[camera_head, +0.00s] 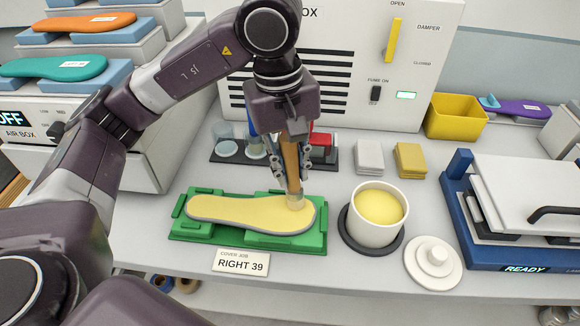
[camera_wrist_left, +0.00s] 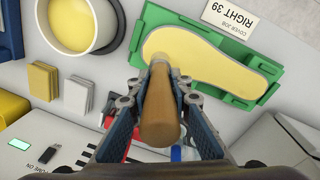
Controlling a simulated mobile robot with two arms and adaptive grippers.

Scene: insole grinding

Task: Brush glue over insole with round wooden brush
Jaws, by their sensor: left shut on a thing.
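My left gripper (camera_head: 292,165) is shut on the round wooden brush (camera_head: 291,163) and holds it upright. The brush's bristle end is at the right part of the insole (camera_head: 235,211) and appears to touch it. The insole's top is pale yellow and it lies in a green holder (camera_head: 190,233). In the left wrist view the brush handle (camera_wrist_left: 160,115) sits between the fingers and hides part of the insole (camera_wrist_left: 235,65). A white pot (camera_head: 368,230) of yellow glue (camera_head: 379,205) stands on a dark round base right of the holder. My right gripper is not in view.
A white lid (camera_head: 433,262) lies right of the pot. A blue and white press (camera_head: 520,240) stands at the right. White (camera_head: 369,157) and yellow (camera_head: 410,161) pads lie behind the pot. A yellow bin (camera_head: 456,117) is at the back right. A "RIGHT 39" card (camera_head: 241,262) stands in front of the holder.

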